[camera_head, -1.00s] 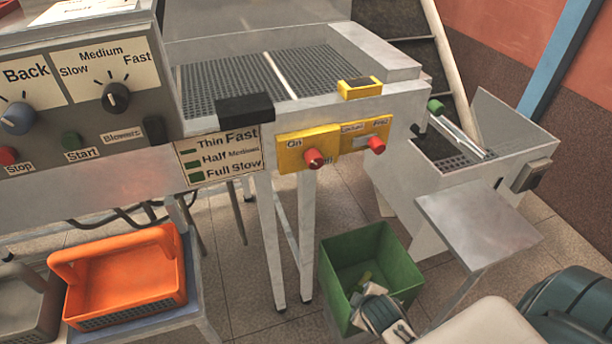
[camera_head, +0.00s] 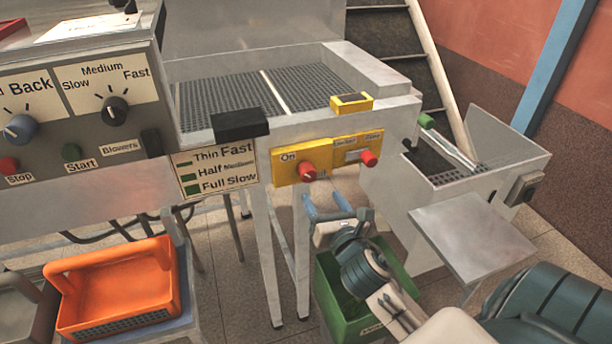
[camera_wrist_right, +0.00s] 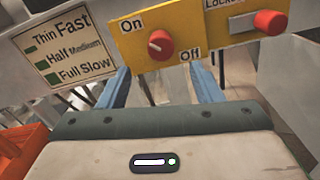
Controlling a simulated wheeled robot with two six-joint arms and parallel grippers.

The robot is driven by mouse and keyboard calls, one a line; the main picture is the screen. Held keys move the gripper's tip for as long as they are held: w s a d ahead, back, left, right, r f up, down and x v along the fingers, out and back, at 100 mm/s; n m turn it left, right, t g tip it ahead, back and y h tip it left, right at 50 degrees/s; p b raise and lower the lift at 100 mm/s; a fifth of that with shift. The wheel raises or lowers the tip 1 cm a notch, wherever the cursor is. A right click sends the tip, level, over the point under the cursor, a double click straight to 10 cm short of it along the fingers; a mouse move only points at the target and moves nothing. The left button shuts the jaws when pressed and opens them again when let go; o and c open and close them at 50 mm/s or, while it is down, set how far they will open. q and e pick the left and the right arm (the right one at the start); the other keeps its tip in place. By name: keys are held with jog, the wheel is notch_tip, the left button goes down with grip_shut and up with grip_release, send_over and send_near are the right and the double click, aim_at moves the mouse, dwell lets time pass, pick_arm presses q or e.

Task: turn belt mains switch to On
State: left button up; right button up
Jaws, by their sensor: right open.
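The belt mains switch is a red round knob (camera_head: 307,172) on a yellow plate (camera_head: 284,168) on the machine's front, with "On" at its upper left and "Off" at its lower right. It also shows in the right wrist view (camera_wrist_right: 161,45). I cannot tell for sure which label its mark points to. My right gripper (camera_head: 336,205) is open and empty, just below and in front of the knob. Its two blue fingers (camera_wrist_right: 160,78) stand apart below the knob in the wrist view, not touching it. My left gripper is out of view.
A second red knob (camera_head: 369,158) on a "Locked" plate sits just right of the switch. A green bin (camera_head: 335,305) stands below, partly behind my right arm. A metal plate (camera_head: 470,240) juts out at right. An orange basket (camera_head: 118,290) is at lower left.

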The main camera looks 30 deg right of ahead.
aim_at(310, 177)
jog(key=p+x, duration=0.2)
jog(key=x, duration=0.8)
jog(key=shift+s, duration=0.1)
jog(key=c, duration=1)
